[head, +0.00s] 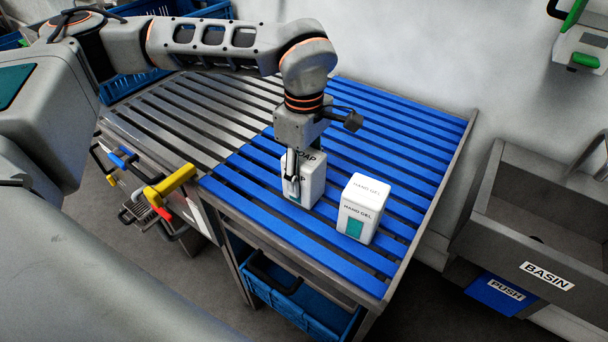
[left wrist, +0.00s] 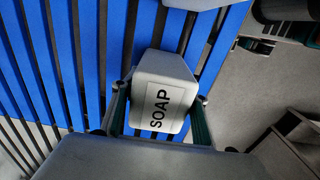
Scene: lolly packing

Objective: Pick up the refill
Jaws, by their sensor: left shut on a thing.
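A white refill box marked SOAP (head: 313,183) is upright over the blue slats of the table. It also shows in the left wrist view (left wrist: 162,70), with its SOAP label facing the camera. My left gripper (head: 291,180) points down and is shut on this box, with a finger on either side in the left wrist view (left wrist: 162,104). I cannot tell whether the box touches the slats. A second white box marked HAND GEL (head: 364,195), with a teal patch, stands just right of it, apart from it. My right gripper is not in view.
The slatted table (head: 375,277) has blue slats on the right and grey slats (head: 190,115) on the left. A basin (head: 555,222) stands to the right. A yellow handle (head: 170,186) sticks up at the front-left edge. A blue crate (head: 290,300) sits underneath. Blue slats behind the boxes are clear.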

